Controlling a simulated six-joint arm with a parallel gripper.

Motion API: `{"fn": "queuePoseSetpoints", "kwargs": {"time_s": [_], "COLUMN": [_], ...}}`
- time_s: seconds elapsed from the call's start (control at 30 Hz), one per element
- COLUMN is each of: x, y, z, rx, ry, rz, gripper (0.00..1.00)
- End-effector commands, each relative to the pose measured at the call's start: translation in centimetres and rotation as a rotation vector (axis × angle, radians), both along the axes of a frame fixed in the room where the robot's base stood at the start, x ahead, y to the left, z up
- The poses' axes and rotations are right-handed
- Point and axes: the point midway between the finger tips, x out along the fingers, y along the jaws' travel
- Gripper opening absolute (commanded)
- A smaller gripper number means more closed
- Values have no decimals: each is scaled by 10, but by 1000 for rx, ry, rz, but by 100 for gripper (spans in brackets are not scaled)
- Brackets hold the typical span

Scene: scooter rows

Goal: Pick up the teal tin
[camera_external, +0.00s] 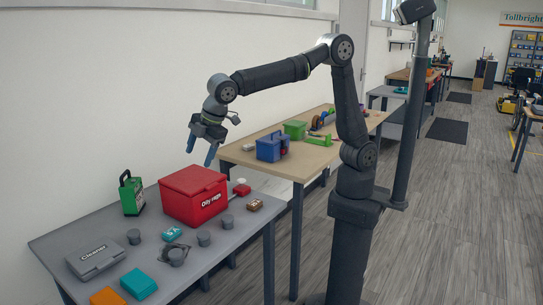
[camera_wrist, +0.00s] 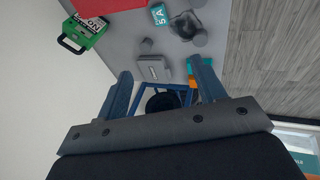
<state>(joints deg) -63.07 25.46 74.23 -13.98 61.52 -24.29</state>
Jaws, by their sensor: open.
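A plain teal tin (camera_external: 138,284) lies flat at the near front of the grey table, beside an orange block (camera_external: 108,298). In the wrist view only a sliver of the teal tin (camera_wrist: 189,68) shows beside the right finger, which hides much of it. A smaller teal box marked "5A" (camera_external: 172,234) lies farther back; it also shows at the top of the wrist view (camera_wrist: 158,14). My gripper (camera_external: 201,153) is open and empty, high above the back of the table near the red box. Its two blue fingers (camera_wrist: 160,72) frame the wrist view.
A red box (camera_external: 194,196) stands tall at the back, with a green case (camera_external: 131,194) to its left. A grey cleaner case (camera_external: 95,258) lies left of the teal tin. Several dark grey round pieces (camera_external: 204,238) and a small brown box (camera_external: 254,205) are scattered about.

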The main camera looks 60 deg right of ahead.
Motion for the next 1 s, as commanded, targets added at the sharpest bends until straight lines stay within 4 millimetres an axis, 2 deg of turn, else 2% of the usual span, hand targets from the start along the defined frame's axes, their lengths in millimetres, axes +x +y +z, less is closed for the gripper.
{"fn": "queuePoseSetpoints", "kwargs": {"time_s": [0.23, 0.37, 0.57, 1.0], "x": [0, 5, 21, 58], "y": [0, 4, 18, 46], "z": [0, -4, -15, -49], "rx": [2, 27, 118, 309], "ry": [3, 33, 140, 337], "rz": [-8, -107, -486, -1467], "gripper": [64, 64, 64, 64]}}
